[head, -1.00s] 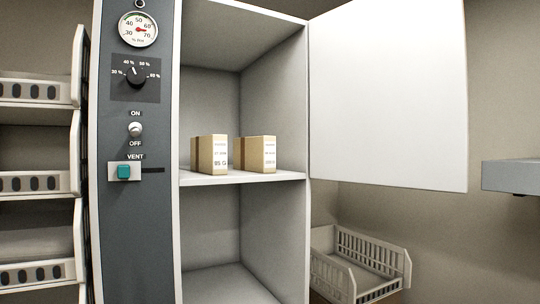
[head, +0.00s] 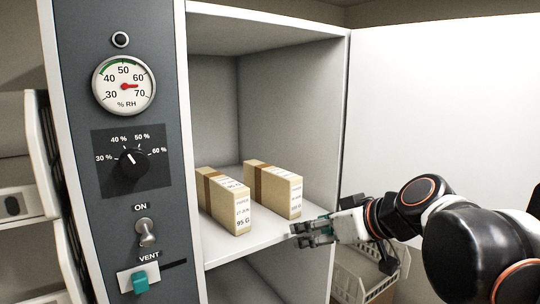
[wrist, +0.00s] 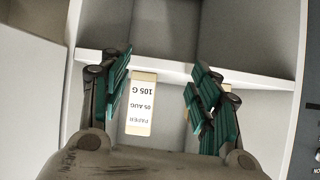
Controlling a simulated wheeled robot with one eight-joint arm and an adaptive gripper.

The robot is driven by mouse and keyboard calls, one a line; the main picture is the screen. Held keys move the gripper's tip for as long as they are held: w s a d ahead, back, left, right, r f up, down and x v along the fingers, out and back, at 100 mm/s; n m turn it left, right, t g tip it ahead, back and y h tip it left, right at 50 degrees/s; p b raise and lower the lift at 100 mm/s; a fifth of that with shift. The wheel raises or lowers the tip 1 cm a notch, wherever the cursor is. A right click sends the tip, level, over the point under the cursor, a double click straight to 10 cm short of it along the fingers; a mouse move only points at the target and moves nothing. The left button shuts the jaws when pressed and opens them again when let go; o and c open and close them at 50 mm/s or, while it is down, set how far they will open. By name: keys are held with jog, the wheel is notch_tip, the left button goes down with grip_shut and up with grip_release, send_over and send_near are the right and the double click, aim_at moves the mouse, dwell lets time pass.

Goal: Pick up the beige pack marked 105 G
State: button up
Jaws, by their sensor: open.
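The beige pack marked 105 G (wrist: 141,112) shows its white label upside down in the wrist view. It lies between the two fingers of my gripper (wrist: 160,80) in that picture, closer to the left finger and not gripped. In the head view, the right-hand pack (head: 273,188) stands on the cabinet shelf; its weight mark is too small to read surely. My gripper (head: 302,233) is open at the shelf's front edge, below and right of that pack. A similar pack marked 95 G (head: 224,202) stands to its left.
The open cabinet has a shelf (head: 225,252) and a right side wall. The white door (head: 430,110) is swung open at the right. A control panel (head: 120,215) with gauge, dial and switches is at the left. A white basket (head: 352,285) is low at the right.

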jog(key=n+t+y+p, duration=0.1)
jog(key=y+p, duration=0.1)
jog(key=p, duration=0.4)
send_near(271, 168)
jog(key=s+d, duration=0.2)
jog(key=s, duration=0.1)
jog(key=x, duration=0.2)
jog(key=p+x, duration=0.1)
jog(key=x, duration=0.2)
jog(key=r+x, duration=0.1)
jog(key=x, duration=0.2)
jog(key=shift+w, duration=0.35)
jog(key=shift+p+x, duration=1.1)
jog(key=shift+x, duration=1.7)
jog(key=shift+s, duration=0.15)
grip_shut()
jog(key=shift+r, duration=0.1)
